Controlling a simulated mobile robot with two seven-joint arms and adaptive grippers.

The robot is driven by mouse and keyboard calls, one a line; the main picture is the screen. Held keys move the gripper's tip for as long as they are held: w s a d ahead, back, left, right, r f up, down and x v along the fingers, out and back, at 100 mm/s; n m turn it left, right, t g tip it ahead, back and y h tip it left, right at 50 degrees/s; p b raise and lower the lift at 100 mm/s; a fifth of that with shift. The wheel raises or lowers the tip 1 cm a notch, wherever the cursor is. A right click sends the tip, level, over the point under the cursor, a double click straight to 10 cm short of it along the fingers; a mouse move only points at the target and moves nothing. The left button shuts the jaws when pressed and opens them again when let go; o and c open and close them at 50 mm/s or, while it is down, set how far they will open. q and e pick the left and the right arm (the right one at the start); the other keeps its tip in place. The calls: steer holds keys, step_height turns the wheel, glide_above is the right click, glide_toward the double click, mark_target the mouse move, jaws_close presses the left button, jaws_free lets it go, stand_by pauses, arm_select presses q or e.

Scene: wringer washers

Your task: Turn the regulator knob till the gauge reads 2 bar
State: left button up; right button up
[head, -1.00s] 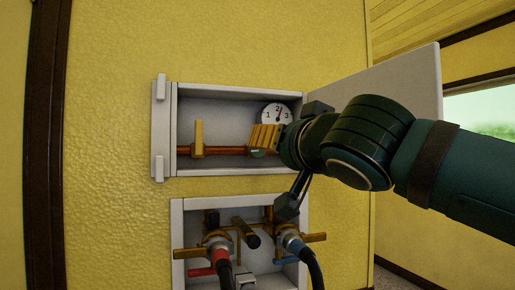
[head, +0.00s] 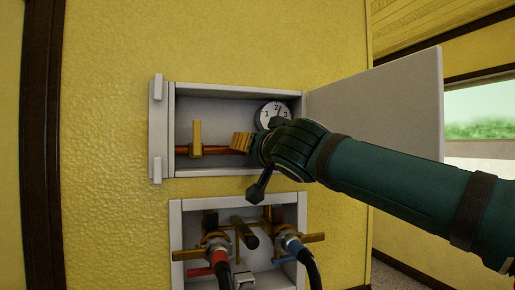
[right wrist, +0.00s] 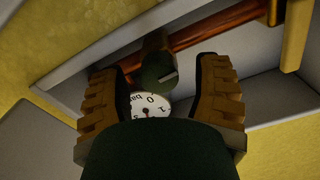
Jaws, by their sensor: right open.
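The white round gauge (head: 271,113) is at the back right of the open upper wall box, partly hidden by my right wrist. Its 1, 2 and 3 show. The needle appears near the 2, slightly toward the 3, but it is small. In the right wrist view the gauge (right wrist: 150,103) is partly covered by my gripper body. The dark green regulator knob (right wrist: 155,72), with a pale mark, lies between the fingers of my right gripper (right wrist: 159,68), which are open with gaps at both sides. In the head view the right gripper (head: 241,143) hides the knob. My left gripper is out of view.
A copper pipe (head: 215,151) with a brass lever (head: 197,138) runs left in the box. The box door (head: 385,115) stands open at right, behind my arm. Below, a second box (head: 177,220) holds taps with red and blue hose fittings.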

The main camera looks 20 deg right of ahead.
jaws_close()
steer(key=shift+n, duration=0.3)
steer(key=n+b, duration=0.1)
steer(key=n, duration=0.1)
steer(key=shift+n, duration=0.3)
steer(key=shift+a+n+b, duration=0.1)
steer(key=shift+n+b, duration=0.25)
steer(key=shift+n, duration=1.95)
steer(key=shift+s, duration=0.1)
jaws_free()
